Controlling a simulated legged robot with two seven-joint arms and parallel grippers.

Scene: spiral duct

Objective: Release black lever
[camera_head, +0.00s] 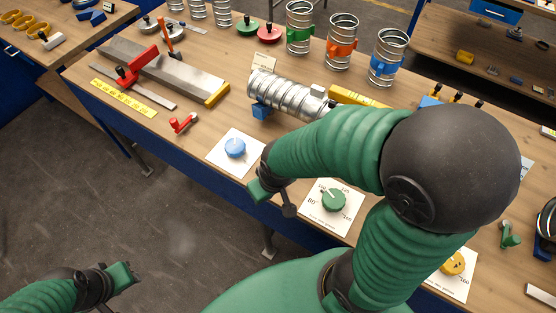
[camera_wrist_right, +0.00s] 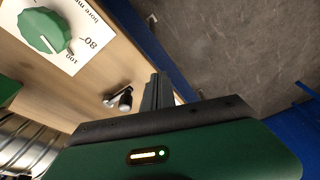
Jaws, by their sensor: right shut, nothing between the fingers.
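A small black lever (camera_wrist_right: 119,99) with rounded ends lies or stands on the wooden bench near its front edge in the right wrist view.
A green dial (camera_head: 333,199), a blue dial (camera_head: 234,148) and a yellow dial (camera_head: 452,263) sit on white cards along the front edge. The spiral duct (camera_head: 285,95) lies behind. A small red lever (camera_head: 182,123) is at left. My right arm hides part of the bench.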

